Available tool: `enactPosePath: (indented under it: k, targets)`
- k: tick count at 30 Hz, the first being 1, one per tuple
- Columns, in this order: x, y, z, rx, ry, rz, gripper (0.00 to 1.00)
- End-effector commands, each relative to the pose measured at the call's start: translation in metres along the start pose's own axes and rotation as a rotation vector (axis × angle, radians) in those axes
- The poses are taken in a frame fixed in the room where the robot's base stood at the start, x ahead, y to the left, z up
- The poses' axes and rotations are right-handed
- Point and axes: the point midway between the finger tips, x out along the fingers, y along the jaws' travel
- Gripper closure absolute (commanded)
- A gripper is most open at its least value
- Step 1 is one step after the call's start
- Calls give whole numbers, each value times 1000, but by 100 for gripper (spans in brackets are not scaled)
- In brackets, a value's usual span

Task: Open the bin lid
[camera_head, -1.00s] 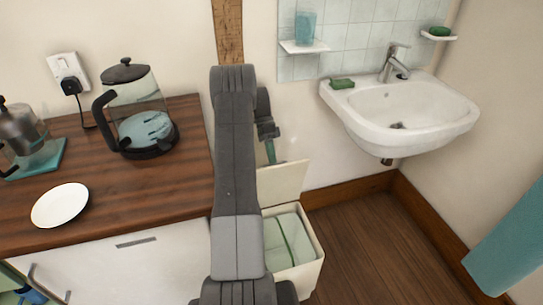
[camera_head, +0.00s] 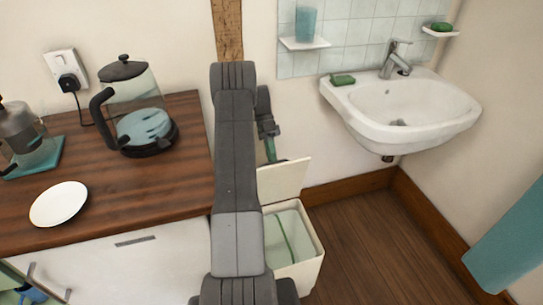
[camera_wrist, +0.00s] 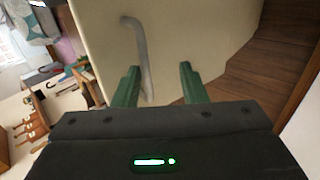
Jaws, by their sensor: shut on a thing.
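The cream bin (camera_head: 312,262) stands on the floor between the counter and the sink. Its lid (camera_head: 290,180) is raised steeply at the back, and the bin's mouth with a pale green liner (camera_head: 290,232) shows open. My gripper (camera_head: 278,161) is at the lid's upper left, partly hidden behind my arm. The handle lies close to the left finger. The hinge is not clearly visible.
A wooden counter (camera_head: 190,185) with a kettle (camera_head: 140,110) and a white plate (camera_head: 59,204) is on the left. A white sink (camera_head: 410,115) hangs on the wall at the right. The wooden floor (camera_head: 370,240) right of the bin is clear.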

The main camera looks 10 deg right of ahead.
Motion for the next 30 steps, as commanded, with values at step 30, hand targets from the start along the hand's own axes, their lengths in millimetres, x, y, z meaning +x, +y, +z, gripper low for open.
enactPosePath:
  k: [30]
  targets:
    - [-63,62,0,2,2,2,69]
